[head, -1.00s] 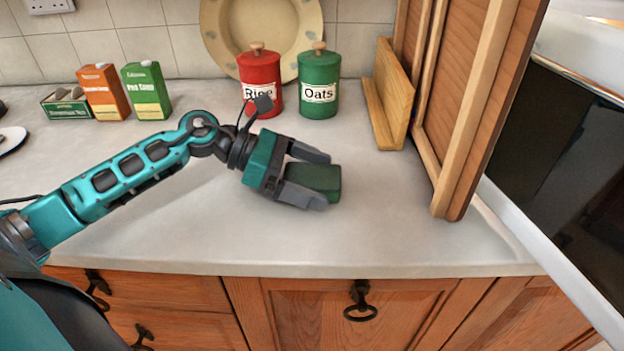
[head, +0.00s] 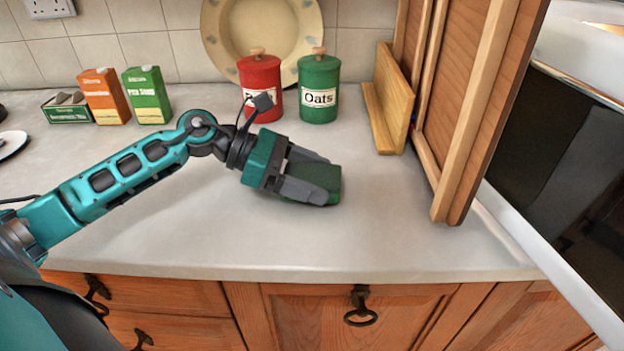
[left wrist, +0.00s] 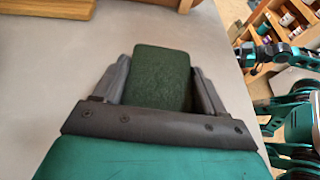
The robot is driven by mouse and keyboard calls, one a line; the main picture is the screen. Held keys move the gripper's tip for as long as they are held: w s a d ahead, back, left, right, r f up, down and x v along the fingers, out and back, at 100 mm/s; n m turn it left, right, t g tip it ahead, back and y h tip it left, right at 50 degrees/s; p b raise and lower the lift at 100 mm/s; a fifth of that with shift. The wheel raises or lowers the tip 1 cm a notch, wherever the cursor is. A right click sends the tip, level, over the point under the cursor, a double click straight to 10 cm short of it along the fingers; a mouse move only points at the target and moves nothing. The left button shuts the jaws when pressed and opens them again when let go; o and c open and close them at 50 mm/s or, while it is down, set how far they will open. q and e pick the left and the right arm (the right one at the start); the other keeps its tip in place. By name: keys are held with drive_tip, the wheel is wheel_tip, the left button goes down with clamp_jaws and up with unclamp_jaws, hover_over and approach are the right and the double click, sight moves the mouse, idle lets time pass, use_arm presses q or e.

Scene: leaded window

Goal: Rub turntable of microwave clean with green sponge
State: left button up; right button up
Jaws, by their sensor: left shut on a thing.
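The green sponge (head: 321,176) is a dark green block on the worktop, left of the wooden door panel. My left gripper (head: 318,180) is shut on it, with one grey finger along each side. In the left wrist view the sponge (left wrist: 162,72) sticks out between both fingers of the left gripper (left wrist: 160,80). A white-framed appliance with a dark glass front (head: 560,160), which looks like the microwave, stands at the right edge. No turntable shows. My right gripper is not in view.
A slatted wooden door panel (head: 485,110) stands between the sponge and the appliance. Red (head: 260,85) and green (head: 319,90) canisters stand behind the gripper. The worktop (head: 400,240) is clear in front and to the right.

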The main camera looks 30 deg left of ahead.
sight(313, 175)
use_arm(q)
wheel_tip(313, 175, up, 19)
drive_tip(key=p, duration=0.1)
drive_tip(key=shift+p, duration=0.3)
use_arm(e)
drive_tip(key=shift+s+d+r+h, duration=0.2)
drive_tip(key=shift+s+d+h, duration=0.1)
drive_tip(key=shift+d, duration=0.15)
use_arm(q)
drive_tip(key=o, duration=0.4)
drive_tip(key=c, duration=0.3)
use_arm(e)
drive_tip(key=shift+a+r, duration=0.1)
